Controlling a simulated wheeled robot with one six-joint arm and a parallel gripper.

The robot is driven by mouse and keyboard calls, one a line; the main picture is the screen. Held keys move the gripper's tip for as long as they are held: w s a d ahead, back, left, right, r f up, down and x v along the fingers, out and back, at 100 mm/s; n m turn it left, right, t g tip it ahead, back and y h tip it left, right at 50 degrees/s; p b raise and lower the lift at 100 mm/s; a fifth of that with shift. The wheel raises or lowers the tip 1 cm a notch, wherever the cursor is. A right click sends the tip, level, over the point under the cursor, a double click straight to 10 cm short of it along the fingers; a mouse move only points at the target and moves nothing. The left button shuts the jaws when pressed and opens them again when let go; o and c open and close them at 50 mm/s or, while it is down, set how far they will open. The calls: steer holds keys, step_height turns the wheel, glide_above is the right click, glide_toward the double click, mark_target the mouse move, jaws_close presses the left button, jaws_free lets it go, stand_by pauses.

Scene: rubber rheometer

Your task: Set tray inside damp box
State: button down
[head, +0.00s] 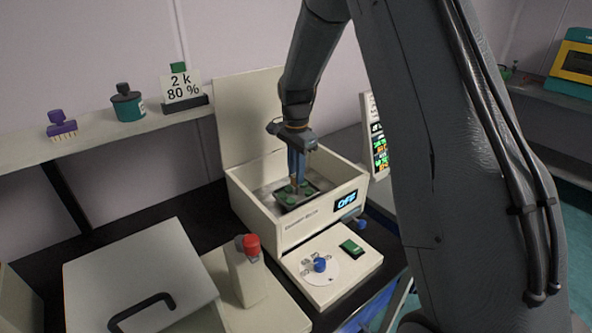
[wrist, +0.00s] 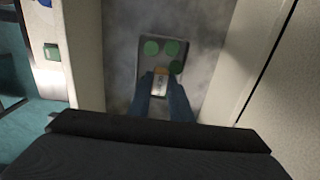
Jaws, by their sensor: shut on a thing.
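The damp box (head: 262,222) is a cream box with its lid (head: 243,110) raised at the back and a blue "OFF" display on its front. The tray (head: 288,203) is a dark plate with green discs, inside the box. It also shows in the wrist view (wrist: 152,68) near the box's grey floor. My gripper (head: 297,185) reaches down into the box, its fingers shut on the tray's light-coloured handle (wrist: 161,82). In the wrist view the fingers (wrist: 162,92) hide the near part of the tray. I cannot tell whether the tray touches the floor.
The box's walls stand close around my gripper. In front are a blue knob (head: 320,264) and a green switch (head: 351,247). A red-topped post (head: 250,262) and a white lidded unit (head: 140,275) stand front left. A shelf (head: 100,138) holds a purple stamp, a teal jar and a "2 k 80 %" sign.

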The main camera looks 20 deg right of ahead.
steer(key=shift+f+b, duration=0.3)
steer(key=shift+f, duration=0.6)
steer(key=c, duration=1.5)
jaws_free()
steer(key=shift+c, duration=0.2)
steer(key=shift+r, duration=0.15)
steer(key=shift+r+p, duration=1.8)
steer(key=shift+r, duration=1.15)
steer(key=s+n+t+b, duration=0.1)
steer(key=s+n+b, duration=0.3)
steer(key=s+n, duration=0.9)
steer(key=s, duration=1.4)
steer(key=shift+f+n, duration=0.3)
